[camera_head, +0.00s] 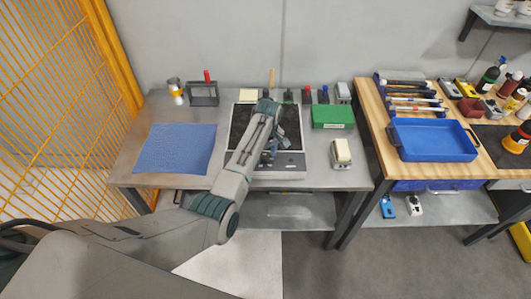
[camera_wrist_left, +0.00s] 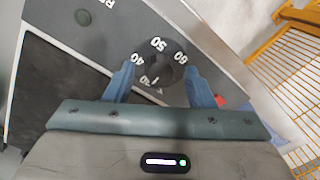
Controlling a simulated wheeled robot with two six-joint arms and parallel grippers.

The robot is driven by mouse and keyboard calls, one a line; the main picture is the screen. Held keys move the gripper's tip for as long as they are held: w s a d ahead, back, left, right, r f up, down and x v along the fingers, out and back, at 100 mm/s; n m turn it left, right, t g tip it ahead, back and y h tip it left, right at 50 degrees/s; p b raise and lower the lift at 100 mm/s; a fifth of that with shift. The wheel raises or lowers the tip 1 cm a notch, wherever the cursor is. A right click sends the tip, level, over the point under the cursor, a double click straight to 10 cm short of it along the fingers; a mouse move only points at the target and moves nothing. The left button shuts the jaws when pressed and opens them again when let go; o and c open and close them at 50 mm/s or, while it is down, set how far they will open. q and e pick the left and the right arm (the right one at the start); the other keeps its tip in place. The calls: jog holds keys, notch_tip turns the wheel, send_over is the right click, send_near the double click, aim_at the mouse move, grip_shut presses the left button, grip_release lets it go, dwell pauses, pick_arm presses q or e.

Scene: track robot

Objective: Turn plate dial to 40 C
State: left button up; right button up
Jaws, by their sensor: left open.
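The hot plate (camera_head: 290,164) is a grey unit with a black top on the metal bench. Its control panel shows close up in the left wrist view, with a round black dial (camera_wrist_left: 157,70) ringed by white numbers 30, 40, 50 and 60. My left gripper (camera_wrist_left: 159,68) is open, with one blue finger on each side of the dial; whether they touch it I cannot tell. The dial's pointer setting is not clear. In the head view my left forearm covers part of the plate and the dial. My right gripper is not in view.
A blue mat (camera_head: 175,149) lies left of the plate. A green box (camera_head: 333,117) and a cream-topped block (camera_head: 341,152) are to its right. A blue tray (camera_head: 434,140) stands on the wooden bench. An orange mesh fence (camera_head: 60,80) is at the left.

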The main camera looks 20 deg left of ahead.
pick_arm(q)
jog(key=shift+f, duration=0.35)
jog(key=c, duration=1)
jog(key=shift+r, duration=0.1)
